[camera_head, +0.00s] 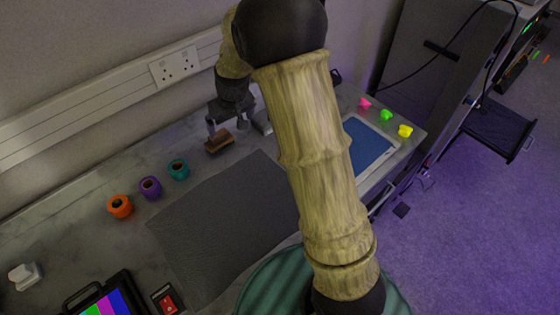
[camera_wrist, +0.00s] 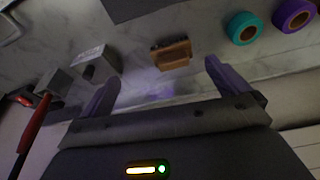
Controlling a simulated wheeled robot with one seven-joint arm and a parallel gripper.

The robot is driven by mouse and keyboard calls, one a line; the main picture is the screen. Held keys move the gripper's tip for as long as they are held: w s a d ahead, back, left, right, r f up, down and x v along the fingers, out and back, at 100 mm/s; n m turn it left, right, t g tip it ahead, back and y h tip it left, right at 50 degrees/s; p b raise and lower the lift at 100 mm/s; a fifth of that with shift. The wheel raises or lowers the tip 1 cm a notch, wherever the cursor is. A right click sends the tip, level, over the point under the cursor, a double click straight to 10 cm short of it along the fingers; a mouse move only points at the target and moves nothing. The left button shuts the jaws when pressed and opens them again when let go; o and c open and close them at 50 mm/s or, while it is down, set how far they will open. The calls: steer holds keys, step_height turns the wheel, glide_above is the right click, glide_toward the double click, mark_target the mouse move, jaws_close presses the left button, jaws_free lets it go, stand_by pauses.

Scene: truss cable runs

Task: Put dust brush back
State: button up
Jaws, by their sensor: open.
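A small brown wooden block-like thing, which looks like the dust brush (camera_head: 219,143), lies on the marbled worktop near the wall. In the wrist view the brush (camera_wrist: 172,54) lies ahead of the fingers, between their lines and closer to the right one. My gripper (camera_head: 228,128) is open and empty, close above the brush at the back of the worktop. Its two fingers stand wide apart in the wrist view (camera_wrist: 160,80). I cannot tell exactly how high they are over the brush.
A grey block (camera_wrist: 95,65) stands beside the brush. Teal (camera_head: 178,169), purple (camera_head: 150,187) and orange (camera_head: 120,206) rolls line the left. A dark mat (camera_head: 225,225) lies in front, clear. A blue-topped tray (camera_head: 367,147) is right. A red-handled tool (camera_wrist: 34,122) shows in the wrist view.

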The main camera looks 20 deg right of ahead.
steer(key=s+d+r+m, duration=0.1)
steer(key=s+d, duration=0.2)
steer(key=s, duration=0.4)
steer(key=s+d+r+m, duration=0.1)
steer(key=s+d, duration=0.1)
steer(key=s, duration=0.6)
steer(key=s+d+r+m+h, duration=0.1)
steer(key=s+d, duration=0.2)
steer(key=s, duration=0.4)
steer(key=shift+s+d+m, duration=0.3)
steer(key=shift+s+d, duration=0.05)
steer(key=shift+s, duration=0.05)
